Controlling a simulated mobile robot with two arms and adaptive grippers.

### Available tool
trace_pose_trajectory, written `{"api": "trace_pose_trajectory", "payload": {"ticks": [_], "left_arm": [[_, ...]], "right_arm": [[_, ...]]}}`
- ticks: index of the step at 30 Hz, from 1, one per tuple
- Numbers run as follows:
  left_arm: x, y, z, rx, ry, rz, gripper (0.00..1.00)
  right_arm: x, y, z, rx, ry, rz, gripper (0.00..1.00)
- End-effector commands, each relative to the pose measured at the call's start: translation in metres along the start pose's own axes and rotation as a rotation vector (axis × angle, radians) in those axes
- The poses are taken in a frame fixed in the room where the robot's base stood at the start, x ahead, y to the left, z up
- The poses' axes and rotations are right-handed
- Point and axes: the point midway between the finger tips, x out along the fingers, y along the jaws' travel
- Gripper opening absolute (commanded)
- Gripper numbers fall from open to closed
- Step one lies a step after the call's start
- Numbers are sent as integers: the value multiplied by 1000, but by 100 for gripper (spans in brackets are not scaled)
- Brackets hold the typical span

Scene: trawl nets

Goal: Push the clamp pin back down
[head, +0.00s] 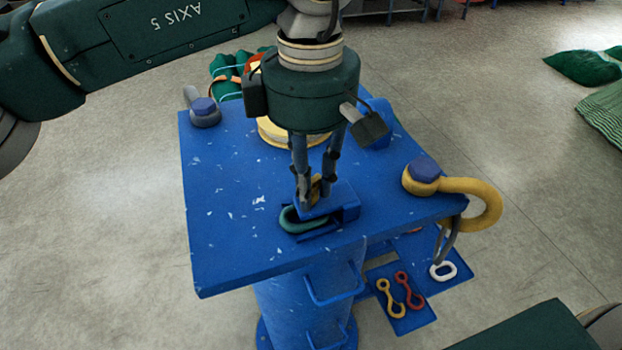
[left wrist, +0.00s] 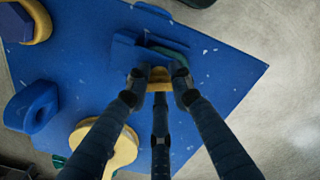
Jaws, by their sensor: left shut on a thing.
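The clamp pin (head: 317,188) is a small yellow piece at the blue clamp (head: 346,208) near the front of the blue table top. My left gripper (head: 308,195) points straight down over the clamp, its fingers shut on the pin. The fingers partly hide the pin, so its depth in the clamp cannot be told. A green link (head: 290,223) lies in the clamp beside the fingers. In the left wrist view the pin (left wrist: 159,75) shows yellow between the fingertips, with the clamp (left wrist: 130,52) just beyond. My right gripper is out of view.
The blue table (head: 222,235) carries a yellow shackle (head: 485,193) at the right, a grey shackle (head: 203,117) at the back left and a yellow round piece (head: 275,133) behind the gripper. Coloured links (head: 408,290) lie on a lower shelf. The table's left part is clear.

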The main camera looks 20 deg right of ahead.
Motion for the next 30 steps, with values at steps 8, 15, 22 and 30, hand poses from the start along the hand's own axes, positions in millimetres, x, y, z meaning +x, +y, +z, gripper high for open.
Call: {"api": "trace_pose_trajectory", "payload": {"ticks": [8, 15, 22, 30], "left_arm": [[7, 1, 0, -2, 0, 2, 0], [7, 0, 0, -1, 0, 0, 38], [5, 0, 0, 0, 0, 0, 38], [-34, 2, 0, -1, 0, 4, 38]], "right_arm": [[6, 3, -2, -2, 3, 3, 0], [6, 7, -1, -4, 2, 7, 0], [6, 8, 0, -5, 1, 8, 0], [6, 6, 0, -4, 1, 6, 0]]}}
